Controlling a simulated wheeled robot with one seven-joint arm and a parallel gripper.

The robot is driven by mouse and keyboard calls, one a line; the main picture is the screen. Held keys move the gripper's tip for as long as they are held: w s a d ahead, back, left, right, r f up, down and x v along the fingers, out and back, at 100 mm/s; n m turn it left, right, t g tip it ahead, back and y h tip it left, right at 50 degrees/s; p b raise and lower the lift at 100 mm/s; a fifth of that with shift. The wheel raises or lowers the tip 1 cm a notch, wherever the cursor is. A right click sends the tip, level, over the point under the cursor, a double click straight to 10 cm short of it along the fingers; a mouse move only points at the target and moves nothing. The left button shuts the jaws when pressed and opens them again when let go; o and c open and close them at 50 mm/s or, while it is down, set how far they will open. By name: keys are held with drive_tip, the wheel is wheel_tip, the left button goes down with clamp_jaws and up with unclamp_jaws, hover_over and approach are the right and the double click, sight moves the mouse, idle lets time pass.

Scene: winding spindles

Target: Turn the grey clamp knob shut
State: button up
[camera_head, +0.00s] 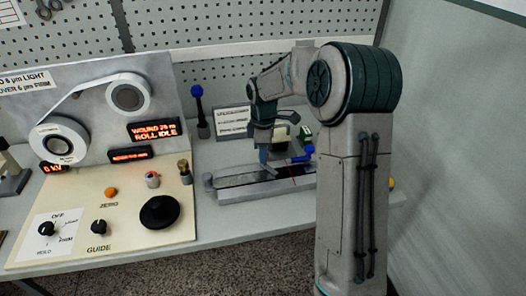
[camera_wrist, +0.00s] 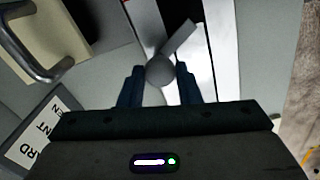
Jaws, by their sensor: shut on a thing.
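My gripper (camera_wrist: 160,76) has one dark blue finger on each side of the round head and is shut on the knob. In the head view, my gripper (camera_head: 265,160) reaches down over the long, low fixture (camera_head: 228,181) on the bench. There the knob is too small and too covered by the fingers to make out.
A blue-handled part (camera_head: 302,157) lies just right of my gripper. A blue-topped post (camera_head: 200,112) and a sign (camera_head: 233,122) stand behind the fixture. The control panel (camera_head: 125,215) with knobs and spools is at the left. A metal handle (camera_wrist: 38,58) shows in the wrist view.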

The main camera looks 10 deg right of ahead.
drive_tip(key=m, duration=0.5)
drive_tip(key=shift+m, duration=0.4)
drive_tip(key=shift+r, duration=0.1)
idle(0.3)
drive_tip(key=o, duration=1)
drive_tip(key=shift+b, duration=0.3)
drive_tip(key=shift+c, duration=0.2)
wheel_tip(320, 180, up, 14)
drive_tip(key=shift+s, duration=0.1)
